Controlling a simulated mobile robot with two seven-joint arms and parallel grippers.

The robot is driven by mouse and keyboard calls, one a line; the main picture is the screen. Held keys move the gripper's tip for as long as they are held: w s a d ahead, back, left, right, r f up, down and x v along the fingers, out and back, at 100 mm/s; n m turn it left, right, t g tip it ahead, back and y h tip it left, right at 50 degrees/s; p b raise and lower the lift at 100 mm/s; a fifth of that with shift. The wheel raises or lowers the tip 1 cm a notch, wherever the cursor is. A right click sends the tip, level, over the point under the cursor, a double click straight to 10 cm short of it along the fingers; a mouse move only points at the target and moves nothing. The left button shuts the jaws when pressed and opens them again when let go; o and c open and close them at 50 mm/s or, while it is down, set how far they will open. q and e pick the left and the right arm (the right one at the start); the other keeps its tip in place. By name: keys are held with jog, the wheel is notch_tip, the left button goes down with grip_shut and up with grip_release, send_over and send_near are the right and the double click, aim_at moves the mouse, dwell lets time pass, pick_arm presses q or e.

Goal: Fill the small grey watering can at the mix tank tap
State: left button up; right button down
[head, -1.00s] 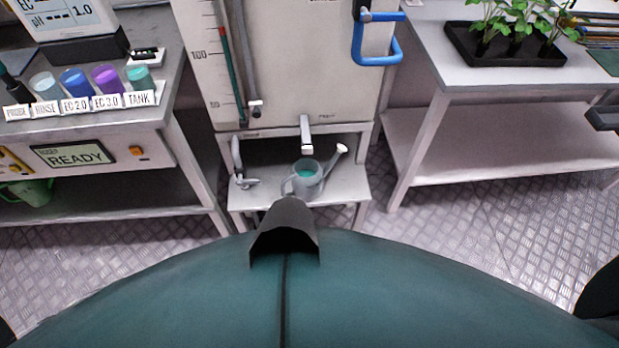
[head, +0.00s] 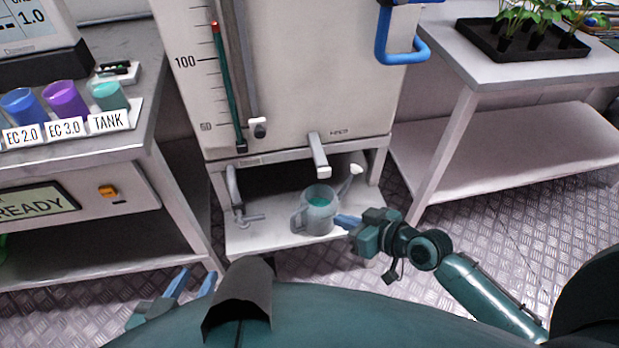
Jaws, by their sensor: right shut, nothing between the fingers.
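The small grey watering can (head: 317,218) stands upright on the low shelf under the mix tank (head: 290,90). Its spout points up and to the right, and teal-green liquid shows inside its open top. The tank tap (head: 318,155) hangs just above the can's opening; I see no stream from it. My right gripper (head: 347,220) is shut and empty, its fingertips close to the can's right side; I cannot tell whether they touch it. My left gripper (head: 193,281) is open and empty, low at the left, well away from the can.
A grey pipe with a lever-like fitting (head: 243,208) is at the shelf's left end. A bench with cups (head: 63,100) stands left, and a table with a black seedling tray (head: 490,45) stands right. A blue handle (head: 385,45) is on the tank's right side.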

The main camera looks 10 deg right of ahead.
aim_at(324, 172)
pick_arm(q)
jog(key=shift+w+a, duration=0.25)
jog(key=shift+a, duration=0.05)
pick_arm(e)
jog(key=shift+w+a+f, duration=0.15)
jog(key=shift+w+f, duration=0.05)
jog(key=shift+w, duration=0.55)
pick_arm(q)
jog(key=f+b, duration=0.1)
jog(key=b, duration=0.3)
jog(key=shift+s+a+m+t, duration=0.1)
jog(key=shift+m+t, duration=0.2)
jog(key=shift+m, duration=0.1)
pick_arm(e)
jog(key=w, duration=0.8)
jog(key=shift+w+a, duration=0.15)
jog(key=shift+w, duration=0.25)
pick_arm(q)
jog(key=shift+f, duration=0.25)
jog(key=shift+r, duration=0.25)
